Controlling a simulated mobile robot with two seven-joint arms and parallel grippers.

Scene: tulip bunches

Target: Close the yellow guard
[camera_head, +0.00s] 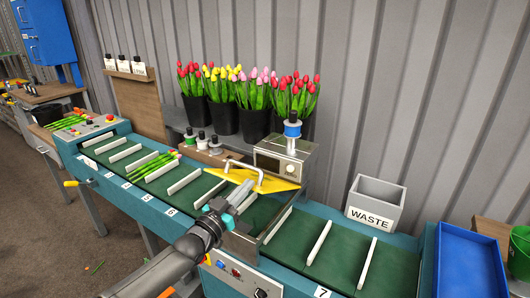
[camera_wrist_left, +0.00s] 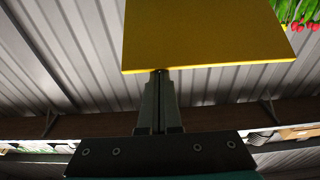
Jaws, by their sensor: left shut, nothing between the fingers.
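The yellow guard (camera_head: 275,184) is a flat plate beside the grey machine box on the conveyor, with a pale handle (camera_head: 245,164) at its near side. It stands above the green belt. In the left wrist view the guard (camera_wrist_left: 205,35) fills the upper middle, its lower edge right at my fingertips. My left gripper (camera_head: 246,187) is shut and empty, at the guard's near side, and partly covers the area below it. It also shows in the left wrist view (camera_wrist_left: 160,75). I cannot tell whether the fingertips touch the guard. My right gripper is not in view.
The conveyor (camera_head: 185,205) has white dividers and a tulip bunch (camera_head: 153,165) in one slot. A grey machine box (camera_head: 285,160) stands behind the guard. Black buckets of tulips (camera_head: 254,124) line the wall. A waste bin (camera_head: 375,203) and blue tray (camera_head: 470,262) are at right.

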